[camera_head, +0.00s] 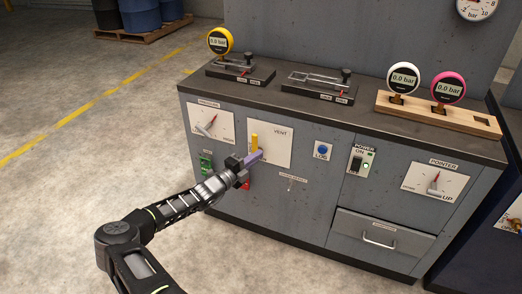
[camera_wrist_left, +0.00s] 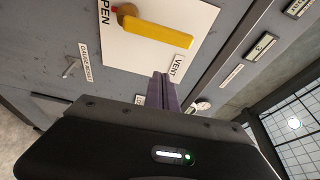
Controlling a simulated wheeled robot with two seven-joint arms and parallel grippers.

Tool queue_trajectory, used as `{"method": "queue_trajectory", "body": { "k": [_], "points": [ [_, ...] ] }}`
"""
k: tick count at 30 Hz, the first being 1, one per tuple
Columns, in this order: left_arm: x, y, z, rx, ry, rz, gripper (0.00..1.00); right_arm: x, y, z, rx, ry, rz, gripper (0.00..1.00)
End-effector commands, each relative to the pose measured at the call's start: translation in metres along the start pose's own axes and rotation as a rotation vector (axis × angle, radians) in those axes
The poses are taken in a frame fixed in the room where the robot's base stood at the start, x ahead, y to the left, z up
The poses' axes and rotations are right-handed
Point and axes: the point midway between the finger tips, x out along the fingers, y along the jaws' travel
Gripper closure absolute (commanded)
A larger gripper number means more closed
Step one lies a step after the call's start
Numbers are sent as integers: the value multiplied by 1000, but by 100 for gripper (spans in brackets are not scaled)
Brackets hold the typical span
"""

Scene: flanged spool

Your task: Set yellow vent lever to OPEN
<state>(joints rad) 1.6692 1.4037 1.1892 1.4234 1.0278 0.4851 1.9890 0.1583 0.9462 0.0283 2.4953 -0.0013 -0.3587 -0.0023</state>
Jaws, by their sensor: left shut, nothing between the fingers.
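The yellow vent lever (camera_head: 254,142) stands nearly upright on a white panel (camera_head: 278,150) marked VENT on the grey cabinet front. In the left wrist view the lever (camera_wrist_left: 158,33) runs from a brownish pivot (camera_wrist_left: 125,11) away from the OPEN label (camera_wrist_left: 104,12); the VENT label (camera_wrist_left: 176,67) lies near its free end. My left gripper (camera_head: 254,157) is shut and empty, its purple fingers at the lower part of the panel, covering the lever's lower end in the head view. In the left wrist view its fingertips (camera_wrist_left: 165,80) show beside the lever with a gap in the picture. My right gripper is out of view.
A pointer dial (camera_head: 210,124) is left of the panel, with a green part (camera_head: 206,162) below it. A blue button (camera_head: 322,149), a power switch (camera_head: 360,160) and a drawer (camera_head: 379,237) are to the right. Open floor lies in front of the cabinet.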

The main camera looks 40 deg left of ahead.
Motion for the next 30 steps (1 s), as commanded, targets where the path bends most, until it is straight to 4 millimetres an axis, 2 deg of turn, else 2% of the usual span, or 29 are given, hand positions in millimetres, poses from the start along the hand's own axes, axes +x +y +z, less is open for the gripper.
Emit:
{"method": "queue_trajectory", "body": {
  "k": [1, 4, 10, 30],
  "points": [
    [-12, -1, 0, 1, 0, 1, 100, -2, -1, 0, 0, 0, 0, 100],
    [-31, -1, 0, 0, 0, 1, 100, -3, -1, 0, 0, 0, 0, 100],
    [-52, -1, -1, 2, 2, 0, 100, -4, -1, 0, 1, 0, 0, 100],
    [-55, -1, -1, 3, 2, -1, 100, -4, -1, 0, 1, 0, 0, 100]
  ]
}}
